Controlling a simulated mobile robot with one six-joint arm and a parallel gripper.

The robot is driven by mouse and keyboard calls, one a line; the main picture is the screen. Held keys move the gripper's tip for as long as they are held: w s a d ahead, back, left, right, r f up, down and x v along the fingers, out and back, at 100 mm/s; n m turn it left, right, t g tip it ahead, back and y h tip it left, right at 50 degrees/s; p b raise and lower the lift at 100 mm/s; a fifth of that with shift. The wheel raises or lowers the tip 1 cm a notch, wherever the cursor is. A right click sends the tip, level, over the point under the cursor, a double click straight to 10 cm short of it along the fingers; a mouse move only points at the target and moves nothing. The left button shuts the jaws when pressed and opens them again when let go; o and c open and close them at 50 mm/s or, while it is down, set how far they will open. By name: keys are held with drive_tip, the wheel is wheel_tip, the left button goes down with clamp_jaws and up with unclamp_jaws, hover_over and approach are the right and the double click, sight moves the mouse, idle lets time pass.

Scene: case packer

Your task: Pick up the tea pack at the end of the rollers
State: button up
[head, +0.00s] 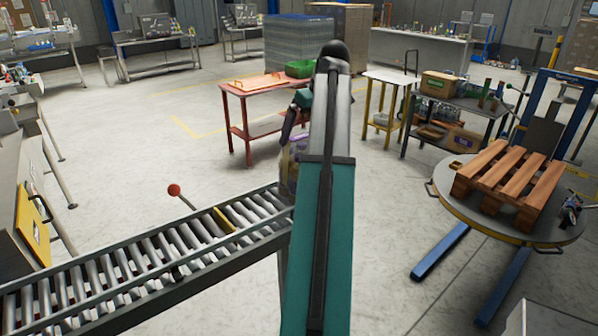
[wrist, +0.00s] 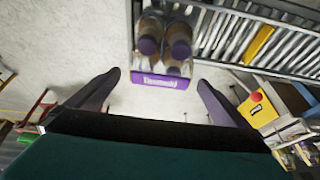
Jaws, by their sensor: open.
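The tea pack (wrist: 162,80) shows in the wrist view as several bottles with purple caps in a purple carton with white lettering. It is at the end of the rollers (wrist: 225,35). In the head view the pack (head: 289,168) is mostly hidden behind my arm, at the right end of the roller conveyor (head: 150,262). My gripper (wrist: 159,78) is open, with one dark finger to each side of the pack's near face in the wrist view. Nothing is held. I cannot tell how deep the fingers reach; no contact shows.
A yellow bar (head: 224,219) lies across the rollers, and a red-knobbed lever (head: 174,190) stands beside them. A red table (head: 240,90) is behind my arm. A wooden pallet (head: 510,178) lies on a round table at right. Open floor lies between.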

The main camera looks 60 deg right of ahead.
drive_tip(key=shift+x, duration=1.15)
drive_tip(key=shift+r, duration=0.1)
drive_tip(key=c, duration=1.3)
